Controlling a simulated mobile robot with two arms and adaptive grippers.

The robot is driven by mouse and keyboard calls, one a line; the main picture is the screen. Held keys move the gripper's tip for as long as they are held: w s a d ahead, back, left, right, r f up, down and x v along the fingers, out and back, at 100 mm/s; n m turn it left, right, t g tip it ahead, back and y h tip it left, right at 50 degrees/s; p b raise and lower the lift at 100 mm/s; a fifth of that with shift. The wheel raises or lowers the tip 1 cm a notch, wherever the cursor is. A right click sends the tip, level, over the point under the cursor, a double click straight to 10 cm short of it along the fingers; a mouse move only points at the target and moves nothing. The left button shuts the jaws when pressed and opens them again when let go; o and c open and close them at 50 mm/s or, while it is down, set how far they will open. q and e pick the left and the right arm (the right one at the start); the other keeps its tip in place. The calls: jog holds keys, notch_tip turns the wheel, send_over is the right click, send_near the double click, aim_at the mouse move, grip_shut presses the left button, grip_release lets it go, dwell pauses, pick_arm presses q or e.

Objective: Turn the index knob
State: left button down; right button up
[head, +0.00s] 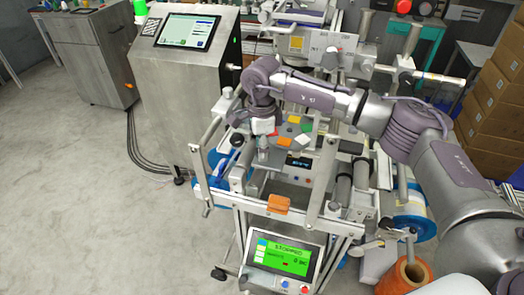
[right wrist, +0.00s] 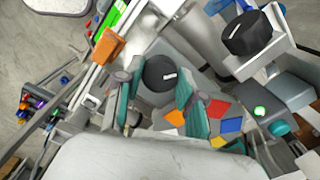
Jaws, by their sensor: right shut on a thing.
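A round black knob (right wrist: 160,73) with a short white mark sits between the teal fingers of my right gripper (right wrist: 156,105) in the right wrist view. The gripper is shut on this knob. In the head view my right gripper (head: 263,152) points down over the middle of the film machine, and the knob under it is hidden or too small to make out. A second black knob (right wrist: 250,35) with a white mark stands on a grey block at the upper right of the right wrist view, apart from the fingers. My left gripper is not in view.
Coloured tiles (right wrist: 208,122) lie close beside the fingers. An orange block (head: 278,203) sits on the machine's front rail, above a green-lit screen (head: 284,262). A metal cabinet with a display (head: 187,31) stands behind left. Cardboard boxes (head: 492,110) stand at right. The left floor is clear.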

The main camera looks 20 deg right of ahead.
jog(key=shift+r, duration=0.1)
dwell(0.4)
jog(key=o, duration=1.1)
jog(key=shift+o, duration=0.2)
notch_tip(320, 180, up, 12)
